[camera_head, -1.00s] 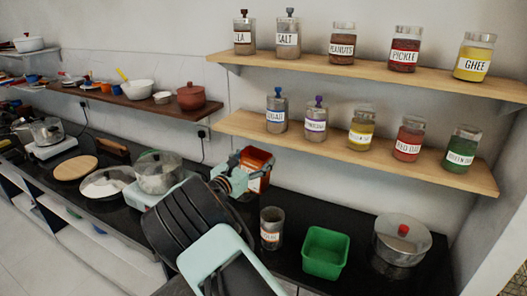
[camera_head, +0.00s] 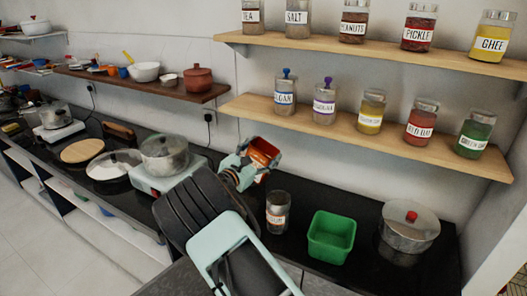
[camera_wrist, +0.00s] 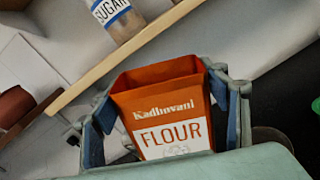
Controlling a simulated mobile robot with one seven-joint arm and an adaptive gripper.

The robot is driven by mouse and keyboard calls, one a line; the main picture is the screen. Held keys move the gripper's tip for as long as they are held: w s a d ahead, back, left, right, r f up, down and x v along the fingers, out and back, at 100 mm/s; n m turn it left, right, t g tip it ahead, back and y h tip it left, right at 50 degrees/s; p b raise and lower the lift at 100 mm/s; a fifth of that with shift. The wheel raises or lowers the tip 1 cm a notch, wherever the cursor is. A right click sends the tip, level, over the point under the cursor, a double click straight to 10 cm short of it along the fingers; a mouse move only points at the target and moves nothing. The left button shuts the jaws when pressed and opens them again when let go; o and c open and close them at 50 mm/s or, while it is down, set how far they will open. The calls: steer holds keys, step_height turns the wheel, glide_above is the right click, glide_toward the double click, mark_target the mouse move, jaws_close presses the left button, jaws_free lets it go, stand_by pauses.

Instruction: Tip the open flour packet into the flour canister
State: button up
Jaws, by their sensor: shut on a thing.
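My gripper (camera_head: 252,165) is shut on the orange flour packet (camera_head: 263,153), holding it above the black counter. The wrist view shows the packet (camera_wrist: 165,112) between my fingers, its open top up and tilted and its white FLOUR label facing the camera. The flour canister (camera_head: 277,214) is a clear jar with a label, standing on the counter below and slightly right of the packet. It looks open at the top; its label is too small to read surely. The packet and canister are apart.
A pot on a stove (camera_head: 165,155) is left of my arm. The lower jar shelf (camera_head: 365,135) runs above and behind the packet.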

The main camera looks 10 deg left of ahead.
mark_target(262, 176)
steer(key=shift+f+m+b, duration=0.8)
steer(key=shift+f+b, duration=0.55)
steer(key=shift+f, duration=0.05)
steer(key=shift+f+m+b, duration=0.8)
steer(key=shift+f+b, duration=0.55)
steer(key=shift+r, duration=0.15)
steer(key=shift+d+f+m+b, duration=0.1)
steer(key=shift+f+m+b, duration=0.5)
steer(key=shift+b, duration=0.7)
steer(key=shift+d+f+m+b, duration=0.15)
steer(key=shift+f+m+b, duration=0.6)
steer(key=shift+b, duration=1.35)
steer(key=shift+s+d+m+b, duration=0.1)
steer(key=shift+m+b, duration=0.5)
steer(key=shift+b, duration=0.7)
steer(key=shift+s+d+m+b, duration=0.1)
steer(key=shift+m+b, duration=0.45)
steer(key=shift+b, duration=0.7)
steer(key=shift+d+f+m+b, duration=0.15)
steer(key=shift+m+b, duration=0.15)
steer(key=shift+b, duration=0.75)
steer(key=shift+m+b, duration=0.4)
steer(key=shift+b, duration=0.45)
